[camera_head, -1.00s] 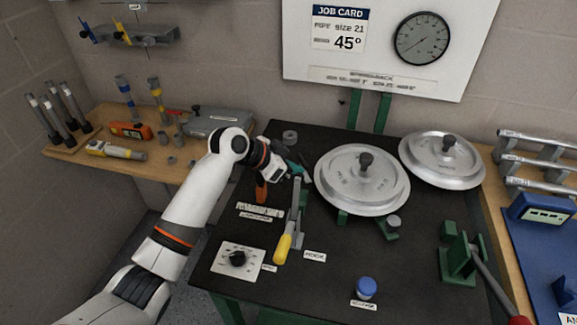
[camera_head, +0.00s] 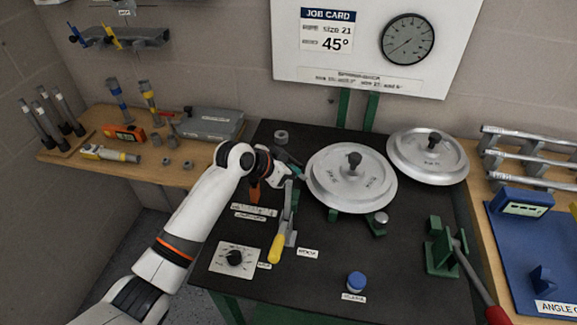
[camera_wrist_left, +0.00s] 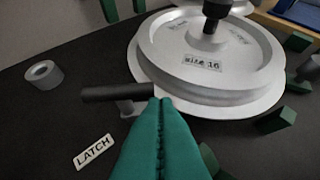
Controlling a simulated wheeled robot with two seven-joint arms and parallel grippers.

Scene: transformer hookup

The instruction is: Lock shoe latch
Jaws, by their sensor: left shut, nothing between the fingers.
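My left gripper (camera_head: 303,173) is by the left rim of the near silver shoe disc (camera_head: 350,190). In the left wrist view its green fingers (camera_wrist_left: 160,102) are shut and empty. A dark latch bar (camera_wrist_left: 117,92) on a small grey post lies just past the fingertips, against the rim of the disc (camera_wrist_left: 210,75) marked "size 16". I cannot tell whether the fingers touch the bar. A white LATCH label (camera_wrist_left: 94,152) lies on the black top left of the fingers. In the head view the arm and gripper mostly hide the latch. My right gripper is not in view.
A lever with a yellow handle (camera_head: 275,249) stands just in front of the gripper. A second disc (camera_head: 427,165) sits to the right. A grey ring (camera_wrist_left: 43,74) lies left of the latch. A blue button (camera_head: 356,280) is in front.

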